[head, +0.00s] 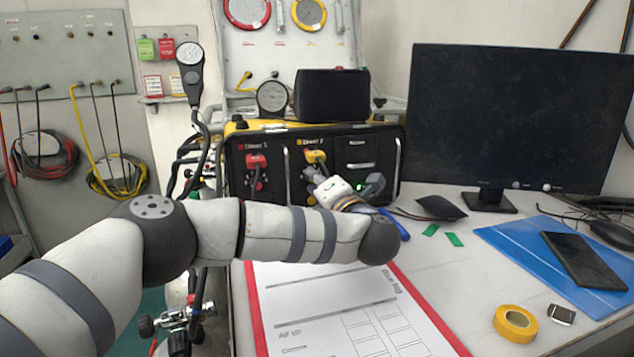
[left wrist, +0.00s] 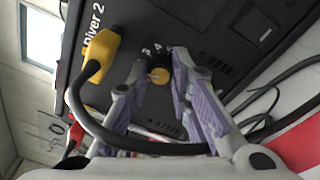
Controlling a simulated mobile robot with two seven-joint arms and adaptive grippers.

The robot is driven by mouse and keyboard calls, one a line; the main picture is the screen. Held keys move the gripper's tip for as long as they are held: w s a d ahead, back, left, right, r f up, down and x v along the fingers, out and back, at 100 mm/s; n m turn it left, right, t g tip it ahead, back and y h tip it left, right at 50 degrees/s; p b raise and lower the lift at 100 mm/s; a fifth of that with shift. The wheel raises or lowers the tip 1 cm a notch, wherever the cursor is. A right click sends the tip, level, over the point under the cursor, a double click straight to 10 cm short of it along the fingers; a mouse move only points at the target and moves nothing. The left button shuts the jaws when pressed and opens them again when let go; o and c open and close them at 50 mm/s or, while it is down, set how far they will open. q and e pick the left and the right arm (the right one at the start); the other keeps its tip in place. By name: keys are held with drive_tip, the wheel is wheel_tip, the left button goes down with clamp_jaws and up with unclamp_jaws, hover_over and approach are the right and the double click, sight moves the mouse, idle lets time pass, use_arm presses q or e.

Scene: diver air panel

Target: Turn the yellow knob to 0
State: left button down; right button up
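The yellow knob (left wrist: 159,75) shows in the left wrist view as a round yellow face on a dark body, on the black panel (left wrist: 205,22) under the "Diver 2" label. Small digits that look like 3 and 4 sit beside it; a 0 and the knob's pointer cannot be made out. My left gripper (left wrist: 160,66) has its two fingers spread on either side of the knob, with gaps showing. In the head view my left gripper (head: 311,178) is at the panel's Diver 2 section and hides the knob. My right gripper is not in view.
A yellow plug (left wrist: 103,55) with a black hose is beside the knob, the hose looping across the left finger. A red plug (head: 258,160) is on the Diver 1 section. A clipboard (head: 340,318), monitor (head: 515,115) and yellow tape roll (head: 515,322) are on the desk.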

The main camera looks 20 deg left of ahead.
use_arm(q)
drive_tip(key=shift+n, duration=0.4)
drive_tip(key=n, duration=0.3)
drive_tip(key=n+b, duration=0.1)
drive_tip(key=n, duration=0.2)
drive_tip(key=shift+h, duration=0.3)
drive_tip(key=n+b, duration=0.1)
drive_tip(key=n, duration=0.3)
drive_tip(key=shift+f, duration=0.1)
drive_tip(key=shift+n+h+b, duration=0.3)
drive_tip(key=shift+n+b, duration=0.5)
drive_tip(key=shift+n, duration=0.5)
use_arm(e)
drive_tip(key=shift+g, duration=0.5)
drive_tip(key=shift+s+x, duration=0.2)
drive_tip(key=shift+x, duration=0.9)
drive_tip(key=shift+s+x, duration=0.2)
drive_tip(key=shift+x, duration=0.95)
use_arm(q)
drive_tip(key=shift+r, duration=0.2)
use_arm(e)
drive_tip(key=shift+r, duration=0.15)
use_arm(q)
drive_tip(key=c, duration=1.4)
unclamp_jaws()
drive_tip(key=shift+c, duration=0.2)
